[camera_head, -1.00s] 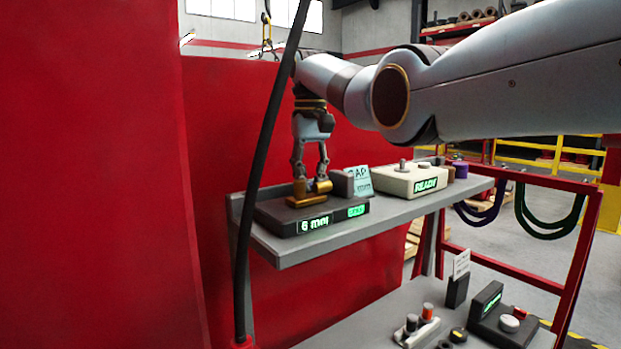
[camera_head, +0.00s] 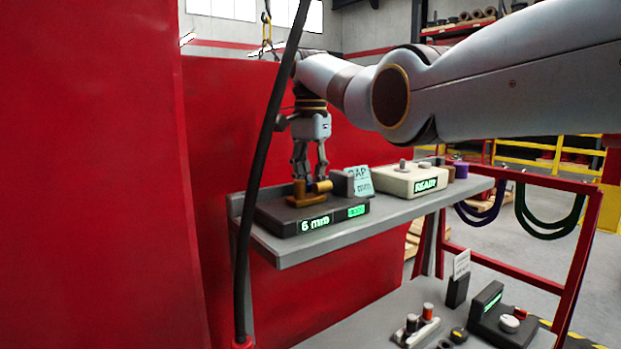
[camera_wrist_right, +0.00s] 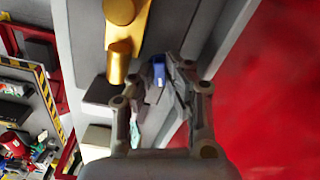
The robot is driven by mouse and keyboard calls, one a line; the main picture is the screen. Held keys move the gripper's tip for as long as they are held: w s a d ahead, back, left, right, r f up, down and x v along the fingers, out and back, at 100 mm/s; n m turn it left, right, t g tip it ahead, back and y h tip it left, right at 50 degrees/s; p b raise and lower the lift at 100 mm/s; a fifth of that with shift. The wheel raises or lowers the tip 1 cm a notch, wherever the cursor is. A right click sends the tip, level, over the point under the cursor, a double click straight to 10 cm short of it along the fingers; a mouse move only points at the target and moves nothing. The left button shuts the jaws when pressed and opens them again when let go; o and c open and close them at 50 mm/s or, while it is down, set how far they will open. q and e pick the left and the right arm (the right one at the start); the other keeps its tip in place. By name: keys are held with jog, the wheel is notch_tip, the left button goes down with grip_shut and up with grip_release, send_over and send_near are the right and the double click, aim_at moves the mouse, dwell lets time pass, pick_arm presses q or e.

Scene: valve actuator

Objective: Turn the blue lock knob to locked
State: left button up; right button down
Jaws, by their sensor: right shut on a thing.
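The blue lock knob (camera_wrist_right: 158,74) is a small blue piece between my right fingertips in the right wrist view. My right gripper (camera_head: 310,179) points down over the dark box (camera_head: 283,224), and its fingers close on the knob (camera_wrist_right: 160,86). In the head view the knob is hidden behind the brass lever (camera_head: 321,187) and the fingers. The brass lever also shows beside the fingers in the right wrist view (camera_wrist_right: 120,62). My left gripper is not in view.
The box stands on a grey shelf (camera_head: 415,208). To its right are a small grey block with a light blue card (camera_head: 359,181) and a cream box (camera_head: 408,180) reading "READY". A red panel (camera_head: 225,130) stands behind. A black pole (camera_head: 262,150) crosses in front.

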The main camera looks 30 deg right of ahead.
jog(key=shift+m, duration=2)
jog(key=c, duration=1.3)
grip_release()
jog(key=shift+w, duration=0.1)
jog(key=shift+c, duration=0.2)
jog(key=shift+r, duration=0.1)
notch_tip(320, 180, up, 8)
jog(key=shift+f, duration=0.1)
jog(key=shift+f, duration=0.1)
